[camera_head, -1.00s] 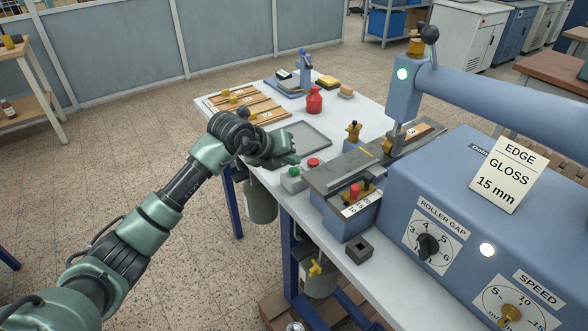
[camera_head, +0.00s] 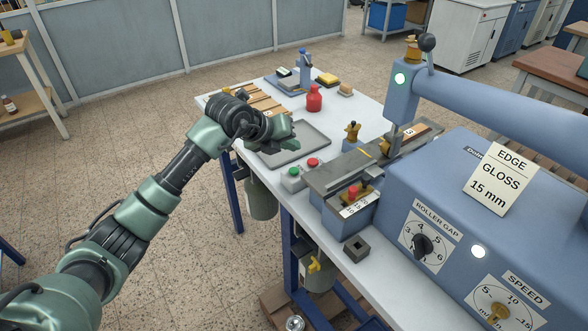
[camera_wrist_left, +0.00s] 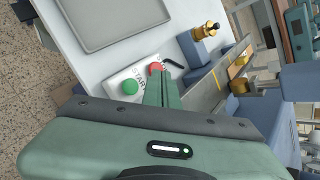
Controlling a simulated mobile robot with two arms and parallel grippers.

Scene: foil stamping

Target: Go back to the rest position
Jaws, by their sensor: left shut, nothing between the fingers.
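My left gripper (camera_head: 286,132) hangs over the left part of the white table, above the near edge of the grey tray, with no object in it. In the left wrist view its fingers (camera_wrist_left: 163,88) are together, and they point toward the button box. The button box (camera_head: 292,181) has a green button (camera_head: 293,171) and a red button (camera_head: 312,162). In the left wrist view the green button (camera_wrist_left: 130,88) is left of the fingers and the red button (camera_wrist_left: 156,69) is by their tips. My right gripper is in neither view.
The blue stamping machine (camera_head: 440,190) fills the right side, with its bed (camera_head: 345,172) beside the button box. The grey tray (camera_head: 310,135) lies flat behind the box.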

